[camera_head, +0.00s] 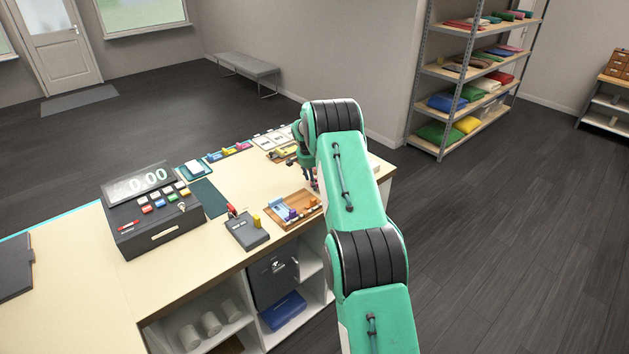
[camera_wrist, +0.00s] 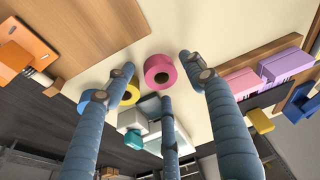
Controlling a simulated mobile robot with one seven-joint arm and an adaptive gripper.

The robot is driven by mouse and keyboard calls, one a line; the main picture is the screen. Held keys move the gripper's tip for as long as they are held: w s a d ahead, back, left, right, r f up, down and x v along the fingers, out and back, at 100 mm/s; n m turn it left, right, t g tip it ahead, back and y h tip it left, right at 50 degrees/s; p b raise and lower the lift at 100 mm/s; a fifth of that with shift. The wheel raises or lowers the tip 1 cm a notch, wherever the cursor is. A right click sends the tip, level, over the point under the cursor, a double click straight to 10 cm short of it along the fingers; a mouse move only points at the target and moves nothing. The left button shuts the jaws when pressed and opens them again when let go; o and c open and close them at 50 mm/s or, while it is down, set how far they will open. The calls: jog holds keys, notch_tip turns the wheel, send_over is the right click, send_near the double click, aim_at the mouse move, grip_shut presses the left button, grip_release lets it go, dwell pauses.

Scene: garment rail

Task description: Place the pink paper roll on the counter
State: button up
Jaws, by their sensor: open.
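The pink paper roll (camera_wrist: 161,72) shows in the wrist view as a short ring with a hollow core, seen against the cream counter top (camera_wrist: 190,30). My gripper's fingers spread around it, open and apart from it; I cannot tell how far they are from it in depth. In the head view my gripper (camera_head: 312,178) hangs low over the right part of the counter (camera_head: 115,240), partly behind my arm. The pink roll cannot be made out there. A yellow roll (camera_wrist: 130,94) lies beside the pink one, partly behind a finger.
A wooden tray (camera_head: 272,211) with small coloured items stands just left of my gripper in the head view. A dark card device (camera_head: 246,233) and a cash register (camera_head: 150,225) are farther left. Lilac blocks (camera_wrist: 284,64) show in the wrist view. Shelves stand behind at the right.

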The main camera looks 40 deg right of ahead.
jog(key=v, duration=1.1)
jog(key=shift+r+p, duration=0.35)
jog(key=shift+r, duration=0.05)
jog(key=shift+a, duration=0.1)
